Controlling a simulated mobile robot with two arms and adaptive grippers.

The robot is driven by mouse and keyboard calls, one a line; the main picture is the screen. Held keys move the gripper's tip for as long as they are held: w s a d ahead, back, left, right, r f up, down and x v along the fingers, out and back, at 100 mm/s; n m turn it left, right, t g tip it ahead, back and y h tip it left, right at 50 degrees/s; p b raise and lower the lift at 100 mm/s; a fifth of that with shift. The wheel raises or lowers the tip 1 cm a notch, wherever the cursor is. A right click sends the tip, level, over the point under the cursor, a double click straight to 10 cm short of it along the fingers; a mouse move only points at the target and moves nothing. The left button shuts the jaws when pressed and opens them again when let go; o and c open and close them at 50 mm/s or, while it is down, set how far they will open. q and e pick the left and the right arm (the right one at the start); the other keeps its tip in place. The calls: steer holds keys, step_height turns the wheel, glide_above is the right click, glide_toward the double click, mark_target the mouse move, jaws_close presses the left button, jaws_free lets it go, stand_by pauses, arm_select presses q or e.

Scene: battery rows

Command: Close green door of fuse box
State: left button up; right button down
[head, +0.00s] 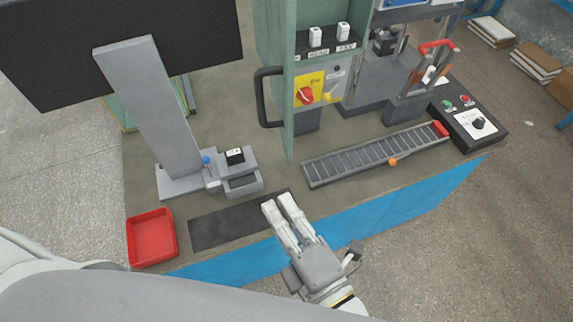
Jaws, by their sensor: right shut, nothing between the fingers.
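The fuse box (340,54) stands at the back middle of the bench. Its inside shows white switches and a panel with a red rotary knob on yellow. The green door (278,38) stands open on the box's left side, swung out toward me, with a black handle (262,97) on its left face. My right gripper (279,203) is over the bench's front edge, below and in front of the door, apart from it. Its fingers are together and hold nothing. My left gripper is not in view.
A grey ribbed rack (375,157) lies right of the door. A red tray (151,238), a dark mat (236,222) and a grey stand (153,110) are on the left. A control box (470,122) sits at the right.

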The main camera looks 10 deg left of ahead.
steer(key=p+x, duration=0.2)
steer(key=x, duration=0.8)
steer(key=shift+w+d+r, duration=0.1)
steer(key=shift+w+d, duration=0.15)
steer(key=shift+d, duration=0.35)
steer(key=shift+w+d+r, duration=0.1)
steer(key=shift+w+d, duration=0.15)
steer(key=shift+d, duration=0.35)
steer(key=shift+w+d+r, duration=0.1)
steer(key=shift+w+d, duration=0.2)
steer(key=shift+d, duration=0.35)
